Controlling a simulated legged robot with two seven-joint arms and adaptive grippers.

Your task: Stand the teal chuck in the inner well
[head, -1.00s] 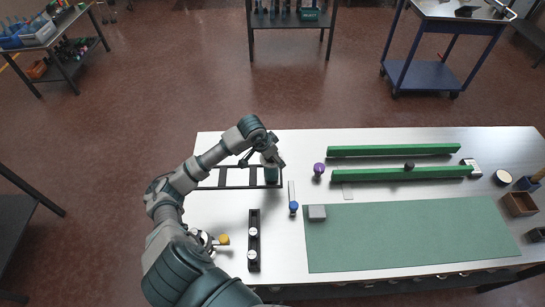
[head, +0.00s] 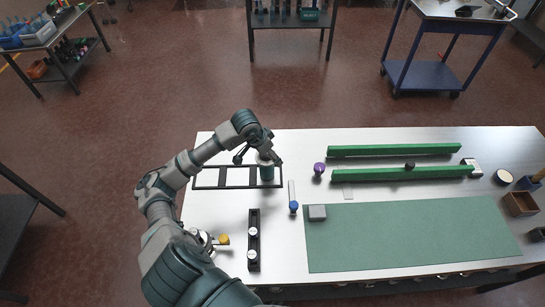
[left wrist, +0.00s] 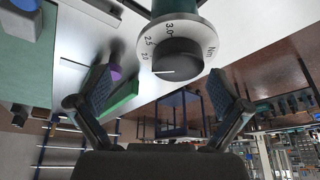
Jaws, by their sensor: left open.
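The teal chuck (head: 267,173) stands roughly upright at the right-hand end compartment of the black frame (head: 237,187); its base is too small to judge how it is seated. My left gripper (head: 265,158) is at its top end. In the left wrist view, the chuck's teal body (left wrist: 175,6) shows at the top edge, with a white scale ring and dark end knob (left wrist: 178,62) towards me. My left gripper (left wrist: 158,88) is open there, its fingers spread on either side of the knob with gaps. My right gripper is not in view.
A purple knob (head: 319,169) and a blue-topped piece (head: 293,207) stand right of the frame. Two green rails (head: 395,151) lie beyond. A black holder (head: 254,241) with white pieces stands nearer. The green mat (head: 400,238) is mostly clear.

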